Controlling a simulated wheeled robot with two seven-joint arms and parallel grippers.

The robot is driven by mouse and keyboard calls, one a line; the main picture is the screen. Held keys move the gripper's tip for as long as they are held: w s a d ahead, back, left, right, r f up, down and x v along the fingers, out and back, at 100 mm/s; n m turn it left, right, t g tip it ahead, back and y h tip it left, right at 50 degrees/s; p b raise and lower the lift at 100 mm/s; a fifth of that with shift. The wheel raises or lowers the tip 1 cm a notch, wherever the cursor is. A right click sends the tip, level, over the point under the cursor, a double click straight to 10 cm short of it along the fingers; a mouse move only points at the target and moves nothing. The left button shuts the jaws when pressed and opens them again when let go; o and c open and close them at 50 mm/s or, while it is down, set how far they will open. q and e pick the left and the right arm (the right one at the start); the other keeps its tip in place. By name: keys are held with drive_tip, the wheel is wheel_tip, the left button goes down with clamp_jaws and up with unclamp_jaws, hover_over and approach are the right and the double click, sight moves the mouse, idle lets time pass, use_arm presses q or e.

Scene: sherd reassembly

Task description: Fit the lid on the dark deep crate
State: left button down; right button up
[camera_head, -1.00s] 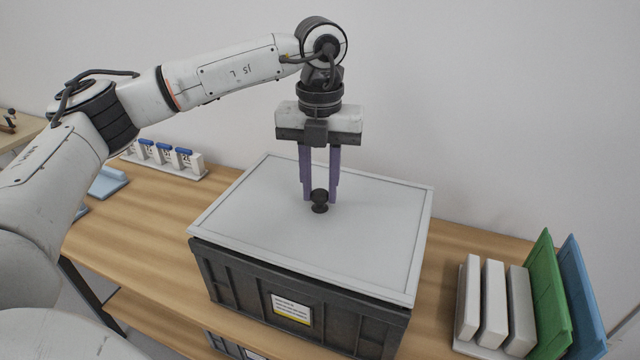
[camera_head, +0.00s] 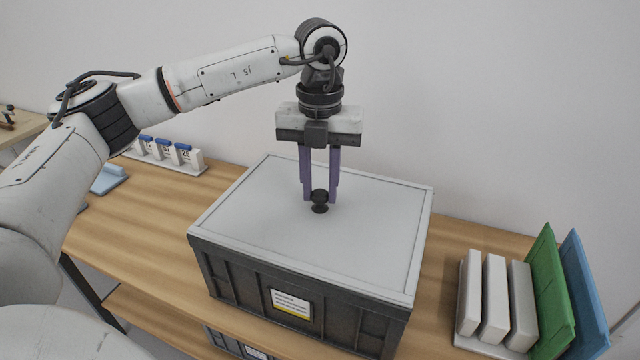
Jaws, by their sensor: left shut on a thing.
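The dark deep crate (camera_head: 240,284) stands on the wooden table, with a yellow-and-white label on its front wall. The light grey lid (camera_head: 255,215) lies over the crate's top, its edges lined up with the rim along the front and left sides. No clear gap shows between lid and crate there; the far edges of the rim are hidden. My left gripper (camera_head: 320,199) points straight down over the lid's middle. Its purple fingers are shut on the lid's black knob (camera_head: 320,207). My right gripper is not in view.
To the right, a rack holds white and grey blocks (camera_head: 494,299) and upright green (camera_head: 550,300) and blue (camera_head: 582,290) panels. Behind left is a row of blue-topped white holders (camera_head: 163,152). Bare table (camera_head: 140,235) lies left of the crate. A wall stands behind.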

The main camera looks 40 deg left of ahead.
sight(320, 193)
use_arm(q)
drive_tip(key=c, duration=1.4)
unclamp_jaws()
drive_tip(key=shift+o, duration=0.2)
drive_tip(key=shift+r, duration=0.1)
wheel_tip(320, 193, up, 10)
